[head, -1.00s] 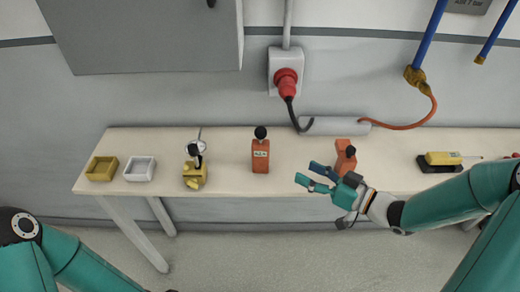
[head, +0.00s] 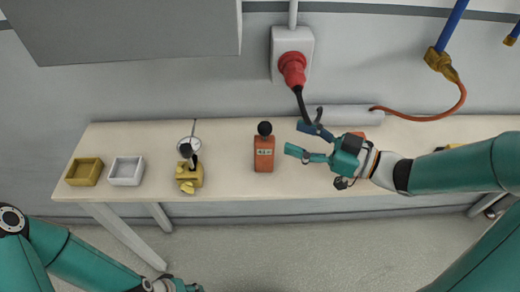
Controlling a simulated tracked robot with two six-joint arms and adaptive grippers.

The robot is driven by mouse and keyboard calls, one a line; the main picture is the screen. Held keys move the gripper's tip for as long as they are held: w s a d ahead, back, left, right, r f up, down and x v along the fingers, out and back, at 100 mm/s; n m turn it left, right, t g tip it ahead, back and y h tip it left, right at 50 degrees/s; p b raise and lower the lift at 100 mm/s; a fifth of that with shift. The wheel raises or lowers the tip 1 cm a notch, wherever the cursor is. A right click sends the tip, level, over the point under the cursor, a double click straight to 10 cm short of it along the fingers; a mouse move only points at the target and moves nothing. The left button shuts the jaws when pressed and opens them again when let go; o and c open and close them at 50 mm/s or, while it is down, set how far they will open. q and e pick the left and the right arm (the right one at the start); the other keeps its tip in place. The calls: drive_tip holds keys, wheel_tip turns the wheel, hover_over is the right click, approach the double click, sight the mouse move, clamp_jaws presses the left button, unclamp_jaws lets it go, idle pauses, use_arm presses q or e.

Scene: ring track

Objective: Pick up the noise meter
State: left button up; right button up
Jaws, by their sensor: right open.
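The noise meter (head: 264,154) is an orange handheld device with a small display and a black ball on top. It appears to stand on the bench, left of my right gripper. My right gripper (head: 297,139) is open and empty, its two teal-and-blue fingers pointing left toward the meter, with a small gap between them in the picture. My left gripper (head: 178,286) is only partly in view at the bottom edge, far from the meter; its fingers cannot be made out.
The bench (head: 225,178) also holds a yellow tray (head: 84,181), a white tray (head: 112,182) and a yellow device (head: 190,177) with a round mirror-like part. Another orange object is mostly hidden behind my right gripper. A grey cylinder (head: 352,115) lies at the back. A red plug (head: 292,69) hangs above.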

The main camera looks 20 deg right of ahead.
sight(265, 127)
drive_tip(key=x, duration=0.8)
drive_tip(key=shift+w+a+f+p, duration=0.1)
drive_tip(key=shift+a+p, duration=0.1)
drive_tip(key=shift+p, duration=0.1)
clamp_jaws()
